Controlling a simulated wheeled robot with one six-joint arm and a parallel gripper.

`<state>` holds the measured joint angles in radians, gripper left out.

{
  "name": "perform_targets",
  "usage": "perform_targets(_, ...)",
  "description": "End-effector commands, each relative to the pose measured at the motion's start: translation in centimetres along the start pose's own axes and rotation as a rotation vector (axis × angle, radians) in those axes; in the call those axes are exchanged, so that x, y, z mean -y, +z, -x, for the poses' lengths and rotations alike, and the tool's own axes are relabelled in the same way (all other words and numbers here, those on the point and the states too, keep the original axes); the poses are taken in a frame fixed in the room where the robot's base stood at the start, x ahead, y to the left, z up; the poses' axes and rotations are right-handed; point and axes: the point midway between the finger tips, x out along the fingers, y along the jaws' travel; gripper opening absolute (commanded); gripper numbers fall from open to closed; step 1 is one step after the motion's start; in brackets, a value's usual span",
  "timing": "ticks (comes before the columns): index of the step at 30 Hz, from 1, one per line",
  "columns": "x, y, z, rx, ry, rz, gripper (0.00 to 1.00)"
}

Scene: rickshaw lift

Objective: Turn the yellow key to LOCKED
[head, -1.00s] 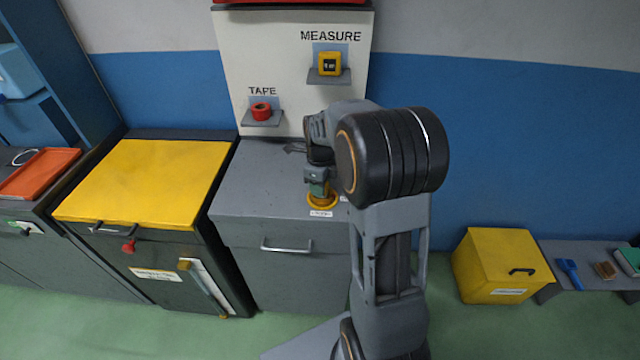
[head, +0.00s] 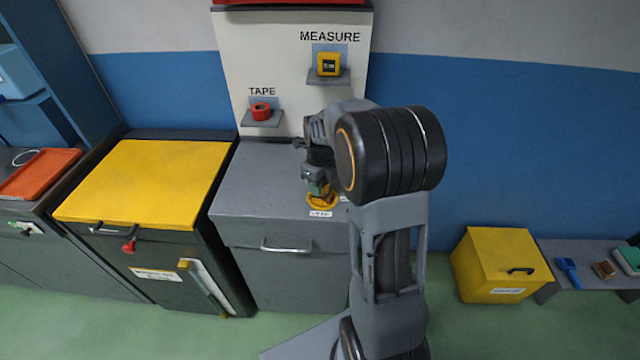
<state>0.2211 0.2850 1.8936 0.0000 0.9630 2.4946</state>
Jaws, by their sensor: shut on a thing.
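The yellow key (head: 322,201) sits on the front right part of the grey cabinet top (head: 262,180). A small white label (head: 320,213) lies in front of it; its text is too small to read. My gripper (head: 319,188) points down over the key and is shut on it. My arm covers the area to the right of the key, and the fingertips are small and partly hidden.
A white board behind the cabinet holds red tape (head: 261,111) and a yellow measure (head: 328,64) on small shelves. A yellow-lidded cabinet (head: 145,180) stands to the left. A yellow box (head: 498,265) and a low bench (head: 600,280) are at the right.

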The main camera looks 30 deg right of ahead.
Motion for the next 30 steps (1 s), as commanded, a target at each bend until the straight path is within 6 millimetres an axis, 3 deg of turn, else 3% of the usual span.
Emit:
perform_targets(5,0.02,0.0,0.04,0.0,0.0,-0.019,0.12)
perform_targets(15,0.21,-0.04,0.03,0.0,0.0,-0.305,0.12)
perform_targets(29,0.21,-0.03,0.0,0.0,0.0,-0.313,0.12)
perform_targets(30,0.21,-0.03,0.0,0.0,0.0,-0.313,0.37)
